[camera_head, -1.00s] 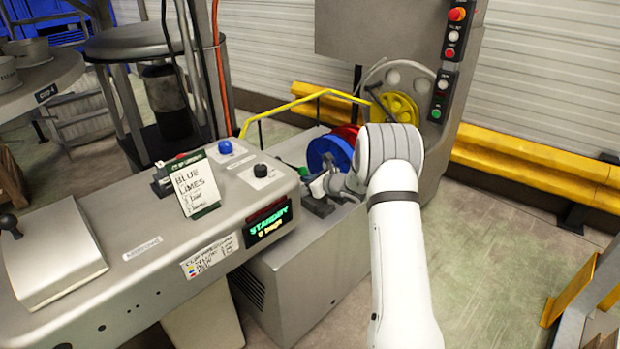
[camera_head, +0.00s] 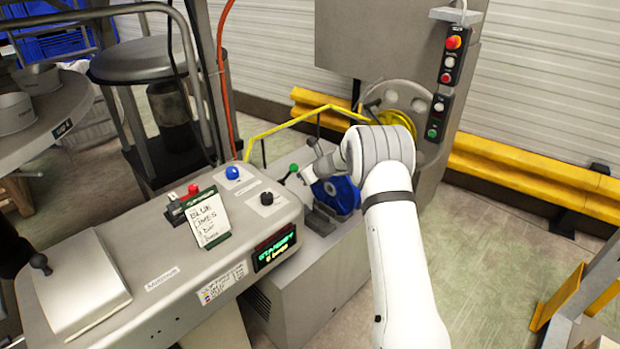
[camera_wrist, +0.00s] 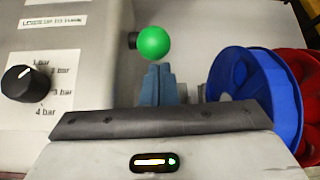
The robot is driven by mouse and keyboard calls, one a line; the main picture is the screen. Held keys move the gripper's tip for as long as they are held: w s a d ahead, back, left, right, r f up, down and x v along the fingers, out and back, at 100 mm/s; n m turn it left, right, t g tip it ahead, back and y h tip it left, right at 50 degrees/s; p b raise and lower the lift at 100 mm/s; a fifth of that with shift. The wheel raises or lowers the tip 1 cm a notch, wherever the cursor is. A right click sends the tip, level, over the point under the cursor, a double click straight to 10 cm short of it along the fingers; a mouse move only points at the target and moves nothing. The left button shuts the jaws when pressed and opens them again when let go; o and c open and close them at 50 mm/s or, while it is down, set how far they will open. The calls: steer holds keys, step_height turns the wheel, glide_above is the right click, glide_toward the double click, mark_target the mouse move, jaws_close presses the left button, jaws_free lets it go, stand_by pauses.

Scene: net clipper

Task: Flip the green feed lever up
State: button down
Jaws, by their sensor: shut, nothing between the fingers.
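The green feed lever's ball knob (camera_head: 293,168) shows in the head view beyond the right end of the grey console, on a short dark arm. In the wrist view the green knob (camera_wrist: 154,43) is large and sits just past my fingertips, with a dark stub at its left. My gripper (camera_wrist: 159,70) is shut and empty, its fingers close together and pointing toward the knob. The gap between tips and knob looks small; I cannot tell whether they touch. In the head view my gripper (camera_head: 301,174) is right beside the knob, partly hidden by my wrist.
A blue reel (camera_head: 341,194) stands below my wrist; a red reel (camera_wrist: 291,75) is beside it in the wrist view. The console (camera_head: 150,285) carries a black pressure knob (camera_head: 266,198), a blue button (camera_head: 232,173) and a card (camera_head: 207,217). A yellow rail (camera_head: 290,122) runs behind.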

steer(key=shift+w+a+r+p, duration=0.15)
steer(key=shift+w+a+r, duration=0.15)
steer(key=shift+r, duration=0.25)
steer(key=shift+w+a+r+p, duration=0.15)
steer(key=shift+a+r, duration=0.15)
steer(key=shift+r, duration=0.2)
step_height(320, 180, down, 4)
steer(key=s+d+b, duration=0.2)
steer(key=d+b, duration=0.1)
steer(key=b, duration=0.2)
steer(key=s+d+r, duration=0.2)
steer(key=s+r, duration=0.1)
steer(key=r, duration=0.5)
steer(key=shift+s+d+r, duration=0.2)
steer(key=shift+s+r, duration=0.15)
steer(key=shift+r, duration=0.05)
